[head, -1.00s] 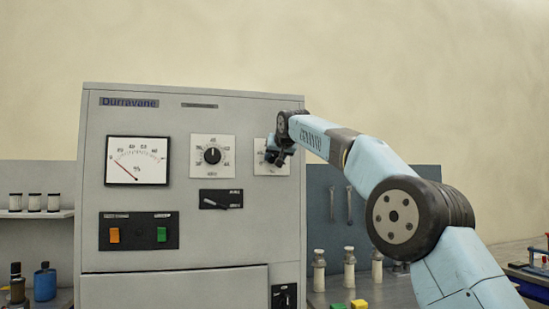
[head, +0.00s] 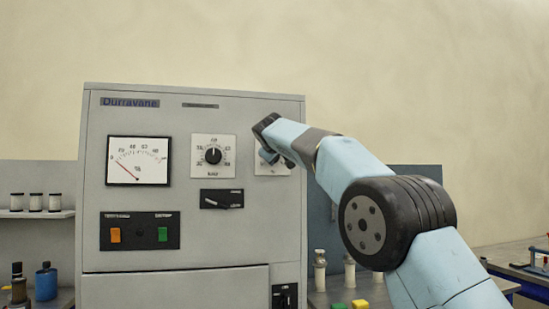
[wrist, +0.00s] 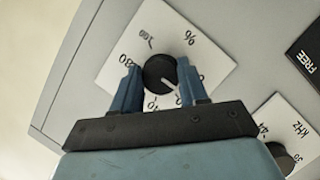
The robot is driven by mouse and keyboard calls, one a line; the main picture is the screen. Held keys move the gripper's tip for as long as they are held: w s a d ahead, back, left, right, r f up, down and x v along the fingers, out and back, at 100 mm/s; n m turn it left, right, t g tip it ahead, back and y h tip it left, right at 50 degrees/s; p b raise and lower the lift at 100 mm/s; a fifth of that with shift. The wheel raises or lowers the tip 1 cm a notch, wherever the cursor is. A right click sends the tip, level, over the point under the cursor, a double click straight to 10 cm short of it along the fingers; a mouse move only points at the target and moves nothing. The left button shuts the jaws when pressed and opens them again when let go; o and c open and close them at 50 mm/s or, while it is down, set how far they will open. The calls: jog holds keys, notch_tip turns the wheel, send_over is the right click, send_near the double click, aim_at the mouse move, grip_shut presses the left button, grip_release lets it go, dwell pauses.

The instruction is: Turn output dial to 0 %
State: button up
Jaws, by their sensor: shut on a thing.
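The output dial is a round black knob (wrist: 160,72) with a white pointer line, on a white plate marked % (wrist: 190,38). In the wrist view the pointer aims to the lower right, towards the right finger. The 100 and 80 marks show at upper left and left; the fingers hide part of the scale. My gripper (wrist: 162,88) is shut on the knob, one blue finger on each side. In the head view my gripper (head: 275,156) covers most of the dial's plate (head: 284,170).
A kHz dial (head: 213,155) sits left of the output dial, with a lever switch (head: 222,200) below it. A meter (head: 138,161) has its needle near the low end. Orange (head: 115,235) and green (head: 162,234) switches are lower left. Bottles (head: 320,270) stand at right.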

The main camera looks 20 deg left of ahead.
jog(key=n, duration=0.1)
jog(key=n+t, duration=0.1)
jog(key=n, duration=0.1)
jog(key=n+t, duration=0.1)
jog(key=shift+a+f+h, duration=0.2)
jog(key=shift+f+h, duration=0.15)
jog(key=shift+h, duration=0.05)
jog(key=shift+n, duration=0.3)
jog(key=o, duration=1.1)
jog(key=shift+c, duration=0.2)
jog(key=shift+r, duration=0.15)
jog(key=shift+d, duration=0.1)
jog(key=v, duration=1.3)
jog(key=shift+s+f, duration=0.2)
jog(key=shift+s, duration=0.2)
